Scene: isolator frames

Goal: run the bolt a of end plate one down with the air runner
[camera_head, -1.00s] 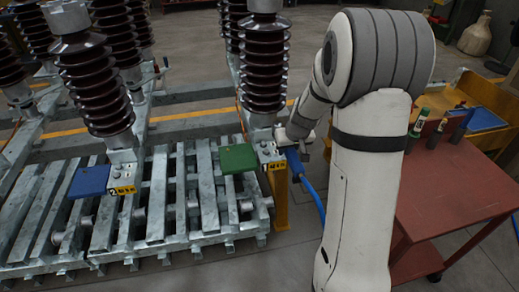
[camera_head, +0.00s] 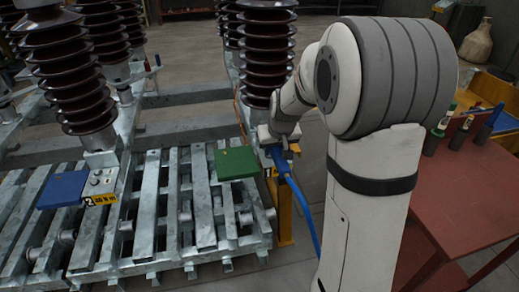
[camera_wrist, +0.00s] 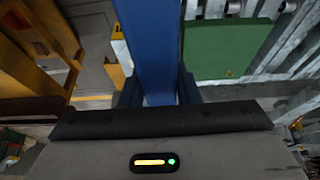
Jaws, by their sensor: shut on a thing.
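My gripper (camera_head: 277,143) is shut on the blue air runner (camera_head: 281,162), close beside the base of the right insulator (camera_head: 267,60). In the wrist view the runner (camera_wrist: 147,45) runs up between the two dark fingers (camera_wrist: 158,96).
A second plate with a yellow label (camera_head: 99,199) and a blue box (camera_head: 62,190) stands left. Galvanised slats (camera_head: 150,205) lie below.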

